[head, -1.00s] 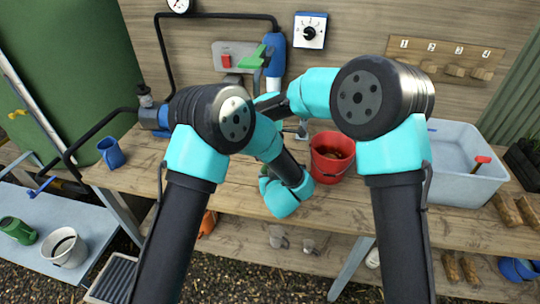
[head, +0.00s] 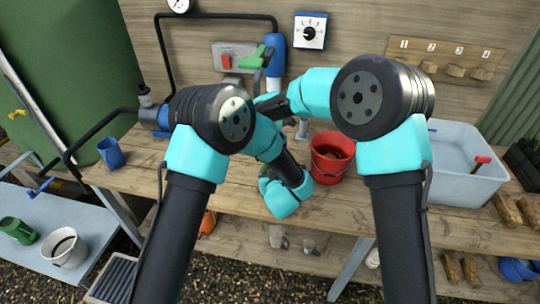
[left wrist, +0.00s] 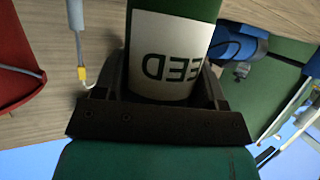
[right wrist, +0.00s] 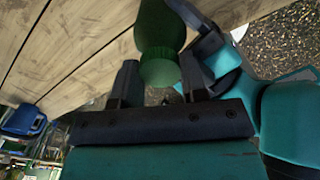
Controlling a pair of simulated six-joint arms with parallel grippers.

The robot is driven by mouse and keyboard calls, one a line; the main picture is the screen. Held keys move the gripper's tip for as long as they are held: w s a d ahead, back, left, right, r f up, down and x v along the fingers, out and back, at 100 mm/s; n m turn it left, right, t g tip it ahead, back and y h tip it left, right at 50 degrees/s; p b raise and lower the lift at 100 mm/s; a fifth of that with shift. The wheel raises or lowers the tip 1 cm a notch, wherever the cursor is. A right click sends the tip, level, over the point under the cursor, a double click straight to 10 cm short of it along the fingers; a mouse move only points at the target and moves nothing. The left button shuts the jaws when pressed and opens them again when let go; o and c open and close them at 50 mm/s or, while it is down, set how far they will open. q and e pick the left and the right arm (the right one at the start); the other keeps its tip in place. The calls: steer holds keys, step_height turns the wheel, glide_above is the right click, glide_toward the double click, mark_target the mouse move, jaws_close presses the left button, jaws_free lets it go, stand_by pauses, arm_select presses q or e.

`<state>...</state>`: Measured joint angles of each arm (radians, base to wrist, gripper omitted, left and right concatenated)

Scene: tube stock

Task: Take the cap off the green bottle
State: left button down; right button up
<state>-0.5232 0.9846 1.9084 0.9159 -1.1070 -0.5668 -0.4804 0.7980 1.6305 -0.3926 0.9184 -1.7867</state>
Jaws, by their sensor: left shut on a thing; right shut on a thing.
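The green bottle (left wrist: 172,50), with a pale label (left wrist: 170,58), stands between the fingers of my left gripper (left wrist: 166,85) in the left wrist view. The left gripper is shut on its body. In the right wrist view the bottle's tapering green body (right wrist: 160,25) leads to the green cap (right wrist: 159,70). My right gripper (right wrist: 160,82) is shut on the cap, one finger on each side. The cap appears to meet the bottle's neck; I cannot tell how loose it is.
A red bucket (head: 331,160) stands on the wooden bench just right of the grippers. A grey basin (head: 448,165) is farther right. A blue mug (head: 111,153) is at the bench's left end. A wall panel with a red switch (head: 226,62) and pipes is behind.

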steer(key=shift+r, duration=0.8)
steer(key=shift+r, duration=0.3)
stand_by(0.4)
steer(key=shift+r, duration=2)
arm_select(q)
steer(key=shift+c, duration=0.6)
jaws_free()
steer(key=shift+s, duration=0.15)
